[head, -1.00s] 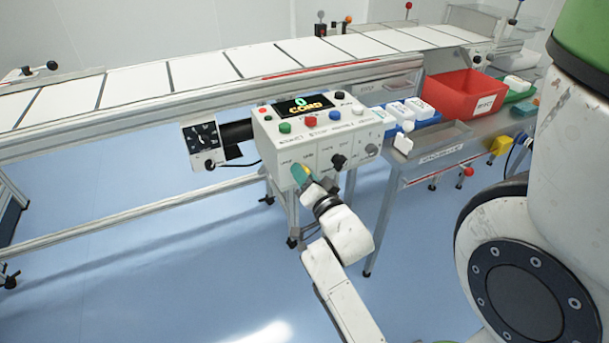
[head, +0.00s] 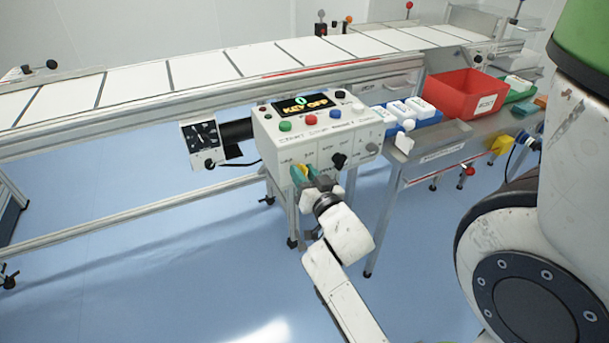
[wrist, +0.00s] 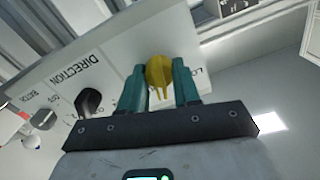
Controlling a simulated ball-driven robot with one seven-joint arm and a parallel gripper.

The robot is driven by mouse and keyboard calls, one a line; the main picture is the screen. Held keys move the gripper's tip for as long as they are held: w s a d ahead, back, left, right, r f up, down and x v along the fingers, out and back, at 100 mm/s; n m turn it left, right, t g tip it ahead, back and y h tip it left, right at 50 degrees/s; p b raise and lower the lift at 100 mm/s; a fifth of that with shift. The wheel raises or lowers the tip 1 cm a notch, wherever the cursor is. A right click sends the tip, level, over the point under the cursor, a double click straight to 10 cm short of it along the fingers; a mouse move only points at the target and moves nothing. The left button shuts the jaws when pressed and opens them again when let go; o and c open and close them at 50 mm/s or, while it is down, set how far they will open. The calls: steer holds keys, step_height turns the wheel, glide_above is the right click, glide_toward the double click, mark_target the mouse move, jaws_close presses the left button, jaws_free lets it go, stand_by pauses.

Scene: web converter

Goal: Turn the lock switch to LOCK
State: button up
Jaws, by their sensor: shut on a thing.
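The lock switch is a yellow knob (wrist: 159,70) on the front face of the white control box (head: 275,150). In the wrist view, printed letters starting "LO" show beside it, partly hidden by a finger. My gripper (head: 303,173) has teal fingers, one on each side of the yellow knob, and is shut on it. The knob's two narrow prongs point toward the gripper's palm in the wrist view. The box's display (head: 303,105) reads "KEY OFF" under a green symbol. Which way the switch points against its label I cannot tell.
A black DIRECTION knob (wrist: 88,101) and a grey knob (wrist: 42,119) sit beside the switch on the same face. The conveyor (head: 205,70) runs behind the box. A red bin (head: 462,93) stands on the side table at right. Open blue floor lies in front.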

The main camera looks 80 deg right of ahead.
steer(key=n, duration=0.6)
steer(key=shift+w+a, duration=0.1)
steer(key=n, duration=0.5)
steer(key=shift+n+b, duration=0.3)
stand_by(0.3)
steer(key=o, duration=1)
steer(key=shift+o, duration=0.2)
steer(key=b+v, duration=0.2)
steer(key=v, duration=0.9)
steer(key=shift+w, duration=0.15)
